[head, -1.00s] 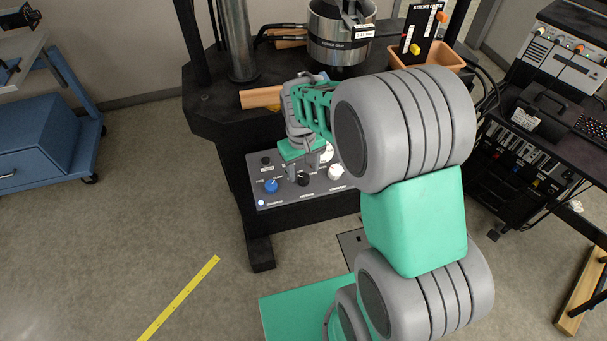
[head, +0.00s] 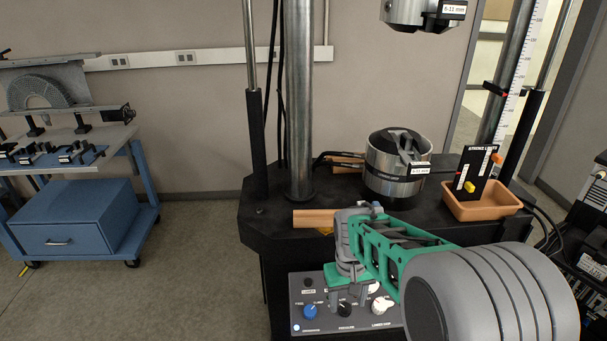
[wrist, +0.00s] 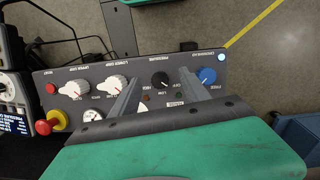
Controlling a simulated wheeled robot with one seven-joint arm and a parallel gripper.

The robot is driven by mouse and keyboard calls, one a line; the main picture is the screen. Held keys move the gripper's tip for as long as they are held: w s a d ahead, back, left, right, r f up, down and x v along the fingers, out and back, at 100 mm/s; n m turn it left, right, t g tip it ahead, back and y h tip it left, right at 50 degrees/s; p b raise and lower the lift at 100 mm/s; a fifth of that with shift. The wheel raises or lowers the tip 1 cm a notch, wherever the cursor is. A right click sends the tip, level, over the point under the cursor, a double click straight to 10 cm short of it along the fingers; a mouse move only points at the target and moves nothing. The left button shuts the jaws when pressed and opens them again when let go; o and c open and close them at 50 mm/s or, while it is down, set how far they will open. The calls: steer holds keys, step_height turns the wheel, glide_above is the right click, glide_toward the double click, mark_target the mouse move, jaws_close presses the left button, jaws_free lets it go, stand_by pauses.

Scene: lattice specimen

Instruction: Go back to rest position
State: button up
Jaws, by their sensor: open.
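My gripper (head: 350,297) is in front of the control panel (head: 300,318) on the front of the black testing machine. In the wrist view its two grey fingers (wrist: 155,95) are apart with nothing held between them. They point at the control panel (wrist: 62,76), with the black pressure knob (wrist: 161,79) showing between them and the blue knob (wrist: 207,75) to the right. Two white knobs (wrist: 116,85) lie left of the fingers. My green and grey arm reaches in from the lower right of the head view and hides part of the panel. Whether the fingers touch the panel cannot be told.
The machine's lower grip (head: 398,165) stands on the black table (head: 262,212), with an orange tray (head: 487,207) to its right. A red and yellow emergency stop (wrist: 52,122) is at the panel's left. A blue cart (head: 85,225) stands left; the floor between is clear.

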steer(key=s+r, duration=0.1)
steer(key=s, duration=1)
step_height(320, 180, up, 10)
steer(key=m+t, duration=0.1)
steer(key=t, duration=0.2)
steer(key=shift+s+d+f, duration=0.2)
steer(key=shift+d+f, duration=0.05)
